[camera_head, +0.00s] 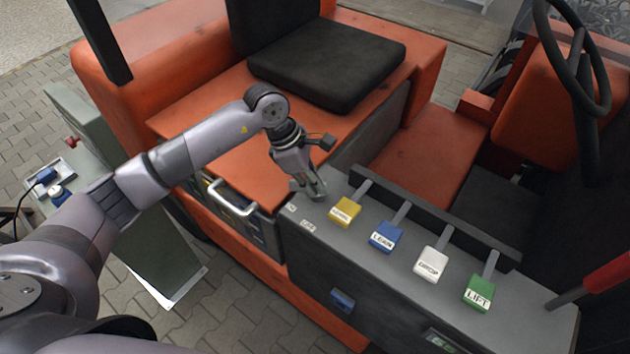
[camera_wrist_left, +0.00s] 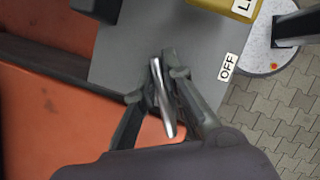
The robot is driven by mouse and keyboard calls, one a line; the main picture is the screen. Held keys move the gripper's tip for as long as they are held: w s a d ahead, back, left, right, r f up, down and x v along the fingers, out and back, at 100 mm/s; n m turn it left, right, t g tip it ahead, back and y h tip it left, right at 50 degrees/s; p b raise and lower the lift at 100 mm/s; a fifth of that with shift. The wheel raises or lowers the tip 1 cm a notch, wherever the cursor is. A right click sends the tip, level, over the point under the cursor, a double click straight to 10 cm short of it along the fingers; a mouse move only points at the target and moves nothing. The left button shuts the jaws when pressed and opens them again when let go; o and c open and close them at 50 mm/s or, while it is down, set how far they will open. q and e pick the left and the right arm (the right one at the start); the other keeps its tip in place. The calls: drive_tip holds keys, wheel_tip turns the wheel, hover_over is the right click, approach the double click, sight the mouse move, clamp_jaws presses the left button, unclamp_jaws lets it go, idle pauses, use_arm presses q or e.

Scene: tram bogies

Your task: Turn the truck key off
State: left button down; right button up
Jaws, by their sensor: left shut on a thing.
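My left gripper (camera_head: 313,192) is at the left end of the truck's grey control panel (camera_head: 385,274), pointing down at its top. In the left wrist view its fingers (camera_wrist_left: 157,88) are shut on the silver truck key (camera_wrist_left: 160,92). The key shows as a narrow, shiny strip between the fingers. A white "OFF" label (camera_wrist_left: 228,67) lies on the panel to the right of the key. In the head view the key is too small and covered to make out its angle. My right gripper is not in view.
Yellow (camera_head: 345,211), blue (camera_head: 387,236), white (camera_head: 431,262) and green (camera_head: 478,292) labelled levers stand in a row right of my gripper. A black seat (camera_head: 328,62) is behind it. A steering wheel (camera_head: 578,60) is at the upper right.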

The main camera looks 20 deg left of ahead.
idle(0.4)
use_arm(q)
drive_tip(key=n+t+b, duration=0.1)
drive_tip(key=n+b, duration=0.1)
drive_tip(key=n, duration=0.1)
drive_tip(key=shift+f+b, duration=0.2)
drive_tip(key=shift+b, duration=0.15)
drive_tip(key=n+t+y+b, duration=0.1)
drive_tip(key=n+b, duration=0.2)
drive_tip(key=shift+s+d+n, duration=0.1)
drive_tip(key=shift+n, duration=0.2)
drive_tip(key=n+t+y+b, duration=0.1)
drive_tip(key=n+b, duration=0.1)
drive_tip(key=n, duration=0.1)
drive_tip(key=shift+r+b, duration=0.1)
drive_tip(key=shift+b, duration=0.2)
drive_tip(key=shift+s+d+r+n+t+y+b, duration=0.1)
drive_tip(key=shift+n+t+y+b, duration=0.25)
drive_tip(key=shift+n+b, duration=0.6)
drive_tip(key=shift+n, duration=0.35)
drive_tip(key=c, duration=1.7)
unclamp_jaws()
